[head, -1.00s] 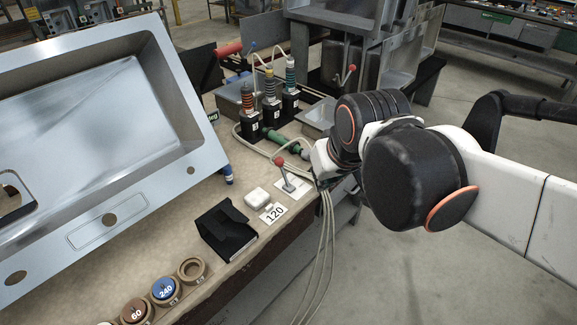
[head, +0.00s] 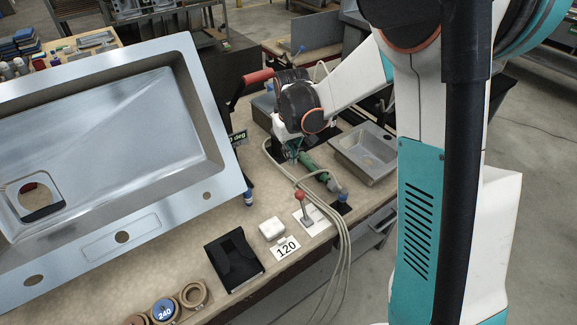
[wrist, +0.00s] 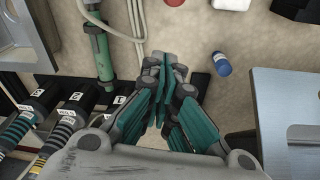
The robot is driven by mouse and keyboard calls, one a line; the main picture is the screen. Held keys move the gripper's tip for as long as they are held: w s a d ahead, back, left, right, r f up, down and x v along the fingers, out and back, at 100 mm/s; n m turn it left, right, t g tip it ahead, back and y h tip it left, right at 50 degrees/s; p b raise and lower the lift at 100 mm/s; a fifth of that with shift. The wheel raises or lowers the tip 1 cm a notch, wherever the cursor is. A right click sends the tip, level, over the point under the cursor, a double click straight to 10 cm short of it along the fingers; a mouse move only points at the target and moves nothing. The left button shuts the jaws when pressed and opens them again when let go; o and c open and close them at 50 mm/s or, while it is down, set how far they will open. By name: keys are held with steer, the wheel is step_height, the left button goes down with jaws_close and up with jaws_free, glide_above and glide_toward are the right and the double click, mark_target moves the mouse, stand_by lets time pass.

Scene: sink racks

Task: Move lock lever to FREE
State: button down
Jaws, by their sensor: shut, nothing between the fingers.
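A small lever with a red knob (head: 300,196) stands upright on a white plate (head: 314,221) near the bench's front edge. A longer red-handled lever (head: 252,77) is behind the sink's right side. I cannot read a FREE mark on either, so I cannot tell which is the lock lever. My gripper (head: 291,152) hangs over the bench, behind the small lever and apart from it. In the wrist view its teal fingers (wrist: 165,64) are together and empty. A red round part (wrist: 173,2) is cut off at that view's top edge.
The tilted steel sink (head: 105,130) fills the left. A green tool (head: 313,161), cables (head: 343,245), a white block (head: 272,229), a "120" card (head: 287,248) and a black holder (head: 233,262) lie around the levers. A blue bottle (wrist: 221,64) is right of my fingers.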

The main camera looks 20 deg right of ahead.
mark_target(302, 205)
step_height(302, 205, down, 12)
steer(key=w+b, duration=0.2)
steer(key=b, duration=0.1)
steer(key=s, duration=0.1)
steer(key=s+r, duration=0.1)
steer(key=s+b, duration=0.1)
steer(key=s, duration=0.1)
steer(key=shift+s+d+r, duration=0.1)
steer(key=shift+d+r, duration=0.25)
steer(key=shift+r, duration=0.05)
steer(key=shift+s, duration=0.1)
